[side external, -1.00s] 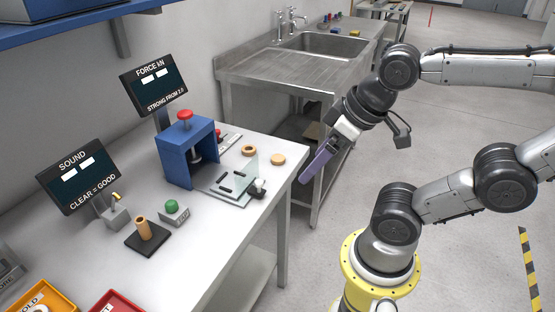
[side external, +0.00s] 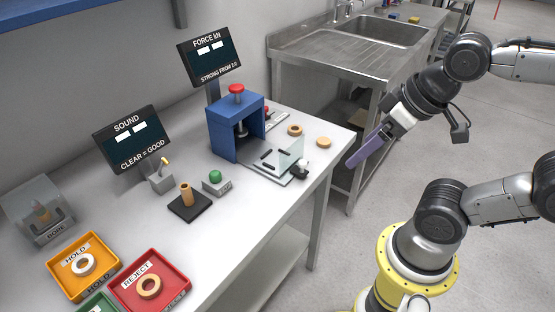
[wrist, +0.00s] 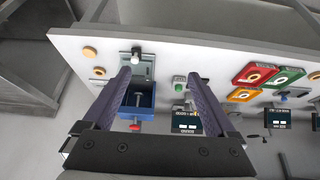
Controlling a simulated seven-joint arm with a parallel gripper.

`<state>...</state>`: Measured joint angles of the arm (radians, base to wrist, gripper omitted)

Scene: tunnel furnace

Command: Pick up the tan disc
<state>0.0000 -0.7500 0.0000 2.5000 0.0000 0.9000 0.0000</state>
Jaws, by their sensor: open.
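The tan disc (side external: 324,142) lies flat near the far right corner of the white bench, beside a tan ring (side external: 295,130). In the wrist view the disc (wrist: 90,51) is at the upper left, outside the span of the fingers. My gripper (side external: 352,162) is off the bench's right edge in the side view, to the right of the disc and apart from it. Its two purple fingers are spread with nothing between them, as the wrist view also shows (wrist: 162,78).
A blue press (side external: 237,125) with a clear shield (side external: 289,157) stands left of the disc. Displays, a green button (side external: 215,176), a post (side external: 187,195) and orange (side external: 60,272) and red trays (side external: 183,290) are further left. A steel sink (side external: 385,32) is behind.

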